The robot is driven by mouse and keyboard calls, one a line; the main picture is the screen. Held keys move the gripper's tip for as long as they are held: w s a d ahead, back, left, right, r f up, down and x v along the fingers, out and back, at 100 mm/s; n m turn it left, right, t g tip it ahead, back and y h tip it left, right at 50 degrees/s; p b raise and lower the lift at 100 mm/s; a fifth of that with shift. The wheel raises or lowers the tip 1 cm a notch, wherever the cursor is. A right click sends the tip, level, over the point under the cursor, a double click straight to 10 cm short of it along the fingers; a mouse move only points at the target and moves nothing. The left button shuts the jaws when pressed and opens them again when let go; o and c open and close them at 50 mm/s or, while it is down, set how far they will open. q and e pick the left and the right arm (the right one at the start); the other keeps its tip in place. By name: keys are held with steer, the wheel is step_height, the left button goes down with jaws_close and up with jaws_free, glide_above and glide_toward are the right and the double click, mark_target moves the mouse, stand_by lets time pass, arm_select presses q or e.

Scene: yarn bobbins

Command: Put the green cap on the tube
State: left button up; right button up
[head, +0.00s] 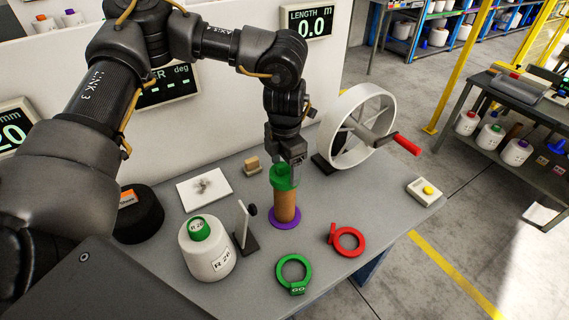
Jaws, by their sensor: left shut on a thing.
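My left gripper (289,164) points down over the table and is shut on the green cap (283,180). The cap is at the top end of the brown tube (284,207), directly above it or resting on it. I cannot tell whether it is seated. The tube stands upright on a purple disc (285,225). The gripper fingers partly hide the cap's upper part. My right gripper is not in view.
A white bobbin (209,262) with a green top and a small black stand (245,240) are left of the tube. A green ring (294,288) and red ring (347,241) lie in front. A white wheel (345,105) with a red handle stands behind right.

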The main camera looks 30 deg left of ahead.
arm_select(q)
steer(key=shift+f, duration=0.35)
steer(key=o, duration=1)
steer(key=shift+o, duration=0.2)
steer(key=shift+r, duration=0.15)
steer(key=shift+w+r+b, duration=0.1)
steer(key=shift+r+b, duration=0.2)
steer(key=shift+b, duration=0.05)
step_height(320, 180, up, 9)
steer(key=shift+f+b, duration=0.1)
steer(key=shift+b, duration=0.8)
steer(key=shift+r, duration=0.65)
steer(key=shift+a, duration=0.1)
